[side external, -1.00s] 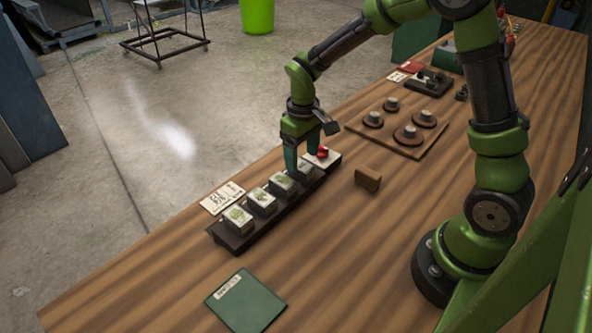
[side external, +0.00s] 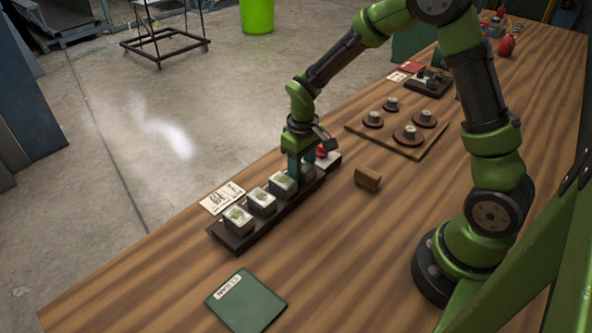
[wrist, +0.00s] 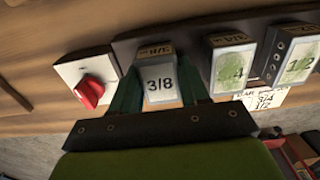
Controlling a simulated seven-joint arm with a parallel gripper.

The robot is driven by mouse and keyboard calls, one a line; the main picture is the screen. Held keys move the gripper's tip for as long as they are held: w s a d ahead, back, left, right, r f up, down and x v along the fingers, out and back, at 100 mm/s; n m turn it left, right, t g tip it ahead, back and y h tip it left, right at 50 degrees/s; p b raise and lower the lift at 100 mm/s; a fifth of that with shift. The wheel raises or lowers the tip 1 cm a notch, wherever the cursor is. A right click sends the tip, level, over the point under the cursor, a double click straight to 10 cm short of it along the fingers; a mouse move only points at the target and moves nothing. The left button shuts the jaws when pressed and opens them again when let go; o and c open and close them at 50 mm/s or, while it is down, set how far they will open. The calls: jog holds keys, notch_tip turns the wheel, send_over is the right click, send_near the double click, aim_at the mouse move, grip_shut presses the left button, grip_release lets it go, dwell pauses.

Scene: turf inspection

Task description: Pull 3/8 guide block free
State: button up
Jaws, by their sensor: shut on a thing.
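The 3/8 guide block (wrist: 159,84), white-faced with "3/8" on it, stands in the dark rack (wrist: 194,37) beside a red knob. My gripper (wrist: 157,80) has a finger on each side of this block and is shut on it. In the side view my gripper (side external: 301,178) is down at the right part of the rack (side external: 240,241), and the held block is mostly hidden behind the fingers. I cannot tell whether the block is lifted from its seat.
Several other guide blocks (side external: 262,200) with green marks stand in the rack, one (wrist: 232,67) close beside my gripper. The red knob (wrist: 90,92) sits on a white plate on the other side. A brown wooden block (side external: 367,179) and a green booklet (side external: 245,300) lie apart.

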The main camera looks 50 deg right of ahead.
jog(key=o, duration=0.4)
jog(key=c, duration=0.5)
jog(key=shift+o, duration=0.2)
jog(key=shift+r, duration=0.4)
jog(key=shift+r, duration=0.75)
jog(key=shift+r, duration=2.55)
